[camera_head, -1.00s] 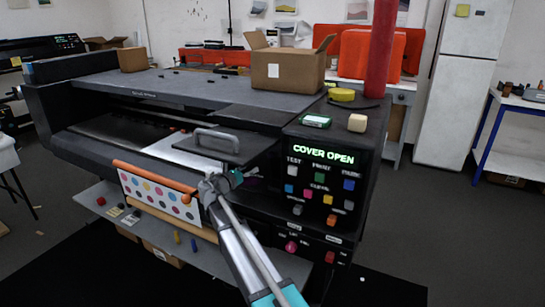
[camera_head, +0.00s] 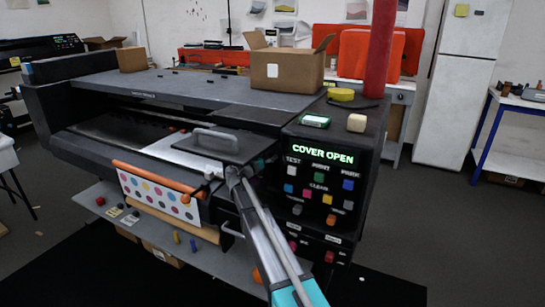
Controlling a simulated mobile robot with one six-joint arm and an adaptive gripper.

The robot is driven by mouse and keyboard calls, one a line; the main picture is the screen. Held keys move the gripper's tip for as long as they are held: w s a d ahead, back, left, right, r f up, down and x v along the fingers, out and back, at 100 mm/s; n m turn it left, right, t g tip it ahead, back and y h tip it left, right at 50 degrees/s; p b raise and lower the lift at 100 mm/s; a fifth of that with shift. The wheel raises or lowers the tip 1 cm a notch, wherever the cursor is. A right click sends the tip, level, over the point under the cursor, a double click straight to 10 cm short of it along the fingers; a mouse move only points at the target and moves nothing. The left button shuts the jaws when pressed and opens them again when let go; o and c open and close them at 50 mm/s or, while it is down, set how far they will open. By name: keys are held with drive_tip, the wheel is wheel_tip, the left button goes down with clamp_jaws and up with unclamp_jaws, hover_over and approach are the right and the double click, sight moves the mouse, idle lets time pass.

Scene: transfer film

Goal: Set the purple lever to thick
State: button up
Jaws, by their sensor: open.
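The purple lever cannot be made out; the dark area beside the control panel, behind my wrist, hides any sign of it. My gripper (camera_head: 266,162) is open, small and dark against the printer. Its fingers are hard to tell apart, and no held thing shows. It is just right of the raised grey cover plate with a handle (camera_head: 215,142) and left of the control panel. Whether it touches anything cannot be told. The printer (camera_head: 200,90) is large and dark, and its green display (camera_head: 323,156) reads COVER OPEN.
Colored buttons (camera_head: 319,190) fill the panel below the display. An orange roller with a dotted film (camera_head: 158,194) hangs at the front left. The floor at right is clear.

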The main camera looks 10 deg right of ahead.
drive_tip(key=shift+w+d, duration=0.4)
drive_tip(key=shift+d, duration=0.05)
